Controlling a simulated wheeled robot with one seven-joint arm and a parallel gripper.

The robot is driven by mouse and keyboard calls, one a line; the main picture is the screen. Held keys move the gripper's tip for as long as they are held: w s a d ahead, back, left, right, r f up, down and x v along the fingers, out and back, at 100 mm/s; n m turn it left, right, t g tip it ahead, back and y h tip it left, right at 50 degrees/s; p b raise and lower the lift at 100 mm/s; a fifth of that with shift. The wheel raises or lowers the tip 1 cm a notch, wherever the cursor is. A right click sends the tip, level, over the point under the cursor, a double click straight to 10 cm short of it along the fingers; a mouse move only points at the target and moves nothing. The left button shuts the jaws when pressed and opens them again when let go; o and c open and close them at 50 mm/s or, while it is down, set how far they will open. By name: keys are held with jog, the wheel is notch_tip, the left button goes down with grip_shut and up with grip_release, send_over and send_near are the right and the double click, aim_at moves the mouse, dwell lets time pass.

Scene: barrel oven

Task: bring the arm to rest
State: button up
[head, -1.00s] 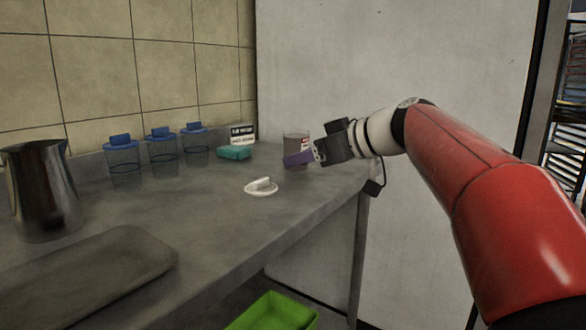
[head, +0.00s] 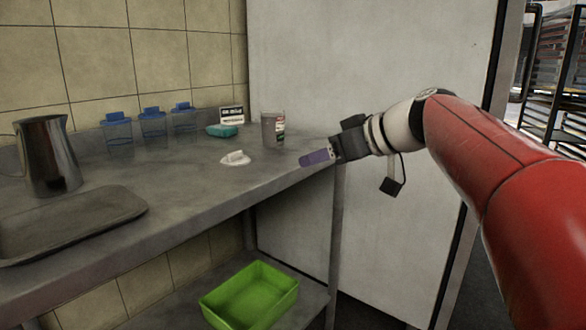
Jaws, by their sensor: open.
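My gripper (head: 318,158) is at the end of my red and white arm, near the right edge of the grey counter (head: 190,209). Its purple fingers point left and show side-on, with nothing seen between them. A greyish cup (head: 271,131) with a printed label stands upright on the counter, left of and behind my gripper, with a gap between them. A white lid-like piece (head: 236,158) lies on the counter farther left.
A green bin (head: 250,295) sits on the lower shelf. A pale panel (head: 400,60) stands behind my arm.

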jog(key=s+d+f+m+h, duration=0.3)
jog(key=s+f, duration=0.5)
jog(key=s+d+f+m+g+h, duration=0.1)
jog(key=s+d+f+m+h, duration=0.2)
jog(key=s+f, duration=0.5)
jog(key=s+d+f+m+g+h, duration=0.1)
jog(key=s+d+f+m+h, duration=0.2)
jog(key=s+f, duration=0.6)
jog(key=shift+s+d+h, duration=0.15)
jog(key=shift+s+h, duration=0.25)
jog(key=shift+s, duration=0.25)
jog(key=shift+f, duration=0.1)
